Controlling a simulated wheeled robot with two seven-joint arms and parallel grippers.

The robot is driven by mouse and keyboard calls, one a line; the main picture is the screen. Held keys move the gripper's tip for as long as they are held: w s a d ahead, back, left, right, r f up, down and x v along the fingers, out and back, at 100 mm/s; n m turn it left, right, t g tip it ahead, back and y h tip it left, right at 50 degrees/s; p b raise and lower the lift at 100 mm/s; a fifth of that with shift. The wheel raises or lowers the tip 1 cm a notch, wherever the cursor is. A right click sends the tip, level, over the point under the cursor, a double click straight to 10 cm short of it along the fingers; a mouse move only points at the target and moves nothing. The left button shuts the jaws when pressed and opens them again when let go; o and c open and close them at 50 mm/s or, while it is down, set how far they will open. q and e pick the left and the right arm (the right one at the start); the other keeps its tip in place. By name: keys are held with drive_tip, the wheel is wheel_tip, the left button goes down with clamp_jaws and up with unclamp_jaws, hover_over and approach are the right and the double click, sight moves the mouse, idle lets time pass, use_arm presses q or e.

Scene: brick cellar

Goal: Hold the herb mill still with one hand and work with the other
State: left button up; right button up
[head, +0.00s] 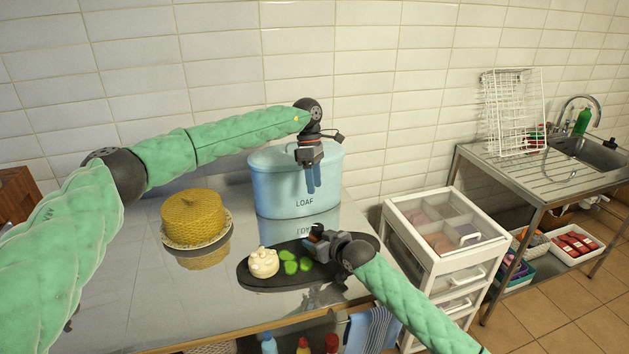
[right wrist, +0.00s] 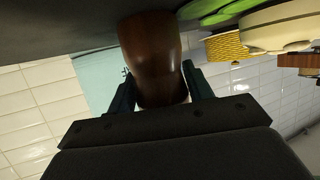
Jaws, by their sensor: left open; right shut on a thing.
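The herb mill (right wrist: 152,60) is a dark brown, rounded, waisted body in the right wrist view, between the two fingers of my right gripper (right wrist: 150,92). In the head view my right gripper (head: 316,240) is shut on it at the dark oval board (head: 262,282), and the gripper hides most of the mill. In the right wrist view the mill meets the dark surface at the top edge. My left gripper (head: 313,180) is open and empty, pointing down above and behind the mill, in front of the blue LOAF bin.
The blue LOAF bin (head: 268,190) stands at the back of the shiny counter. A white knobbly item (head: 263,262) and green slices (head: 290,264) lie on the board. A yellow woven dome (head: 193,217) sits to the left. A white drawer unit (head: 450,245) stands at right.

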use_arm(q)
drive_tip(key=m, duration=0.6)
drive_tip(key=shift+d+r+m, duration=0.1)
drive_tip(key=shift+m, duration=0.2)
